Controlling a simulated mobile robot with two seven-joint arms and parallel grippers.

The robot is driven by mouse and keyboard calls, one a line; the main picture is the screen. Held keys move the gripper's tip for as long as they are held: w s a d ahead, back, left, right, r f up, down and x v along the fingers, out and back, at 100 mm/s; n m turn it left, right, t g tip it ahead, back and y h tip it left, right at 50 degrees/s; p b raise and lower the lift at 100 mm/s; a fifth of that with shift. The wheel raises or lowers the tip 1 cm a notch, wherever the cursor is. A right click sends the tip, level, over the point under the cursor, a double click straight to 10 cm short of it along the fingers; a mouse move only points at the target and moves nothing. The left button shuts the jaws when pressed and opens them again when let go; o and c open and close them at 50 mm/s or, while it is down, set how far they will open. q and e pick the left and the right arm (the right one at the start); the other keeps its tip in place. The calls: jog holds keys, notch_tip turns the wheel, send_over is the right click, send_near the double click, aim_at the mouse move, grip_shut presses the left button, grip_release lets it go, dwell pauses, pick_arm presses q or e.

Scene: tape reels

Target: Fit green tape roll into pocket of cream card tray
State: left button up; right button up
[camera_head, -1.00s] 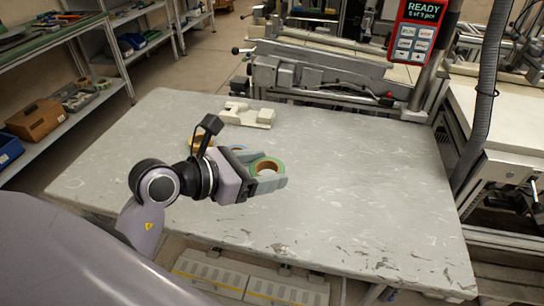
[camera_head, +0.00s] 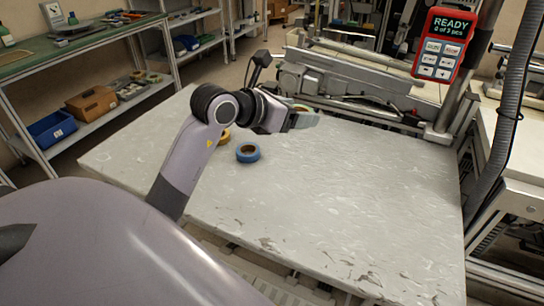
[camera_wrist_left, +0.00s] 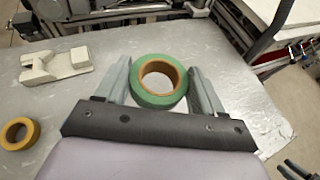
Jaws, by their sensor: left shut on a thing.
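The green tape roll (camera_wrist_left: 160,101) has a tan core and sits between the two fingers of my left gripper (camera_wrist_left: 162,88), which is shut on it. In the head view my left gripper (camera_head: 303,119) is over the far part of the table, and only a bit of the roll (camera_head: 301,107) shows behind a finger. The cream card tray (camera_wrist_left: 68,64) lies on the table to the left of the gripper in the left wrist view, apart from the roll. In the head view the tray is hidden behind my arm. My right gripper is not in view.
A blue tape roll (camera_head: 248,152) and a yellow tape roll (camera_head: 223,137) lie on the grey table (camera_head: 340,210) near my left arm. Metal machinery (camera_head: 350,90) stands along the far edge. The table's middle and right are clear.

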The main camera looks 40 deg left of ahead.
pick_arm(q)
jog(key=w+a+r+n+y, duration=0.1)
jog(key=w+a+r, duration=0.1)
jog(key=a+r, duration=0.1)
jog(key=b, duration=0.1)
send_over(283, 169)
notch_tip(283, 169, down, 16)
jog(key=shift+r, duration=0.15)
jog(key=shift+f, duration=2.1)
jog(key=shift+f+b, duration=0.1)
jog(key=shift+b, duration=0.2)
jog(key=o, duration=1)
